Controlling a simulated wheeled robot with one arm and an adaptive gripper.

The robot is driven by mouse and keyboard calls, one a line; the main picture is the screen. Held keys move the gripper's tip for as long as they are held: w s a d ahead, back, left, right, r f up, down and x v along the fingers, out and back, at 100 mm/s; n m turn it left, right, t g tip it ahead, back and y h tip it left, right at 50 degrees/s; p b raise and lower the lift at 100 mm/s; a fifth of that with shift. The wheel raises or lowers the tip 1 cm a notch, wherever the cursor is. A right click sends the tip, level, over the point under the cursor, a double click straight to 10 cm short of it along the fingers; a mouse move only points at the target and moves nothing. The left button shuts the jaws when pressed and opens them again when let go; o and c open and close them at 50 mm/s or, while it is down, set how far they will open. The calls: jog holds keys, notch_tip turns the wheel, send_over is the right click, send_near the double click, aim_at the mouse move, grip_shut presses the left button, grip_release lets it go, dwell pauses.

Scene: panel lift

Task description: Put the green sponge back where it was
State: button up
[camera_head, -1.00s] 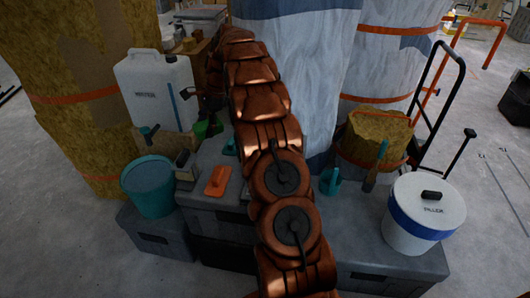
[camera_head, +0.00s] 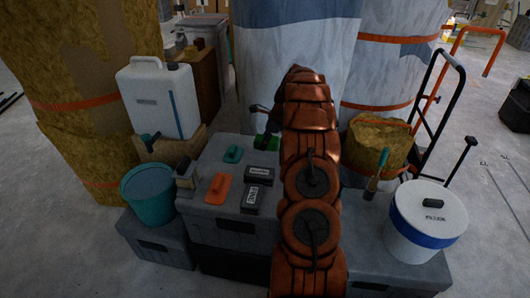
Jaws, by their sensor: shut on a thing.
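The green sponge (camera_head: 267,143) shows at the far right of the grey crate's top (camera_head: 215,150), partly covered by my arm. My gripper (camera_head: 266,130) is above it, mostly hidden behind my arm; a dark finger part shows to the left. The gripper is shut on the sponge. I cannot tell whether the sponge touches the crate or hangs just above it.
A teal bucket (camera_head: 148,190), a white jug (camera_head: 160,98) and a white filler bucket (camera_head: 428,213) stand around. Wrapped columns rise behind.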

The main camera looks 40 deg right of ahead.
aim_at(265, 157)
jog(key=shift+f, duration=2.6)
jog(key=shift+f, duration=0.1)
jog(key=o, duration=1)
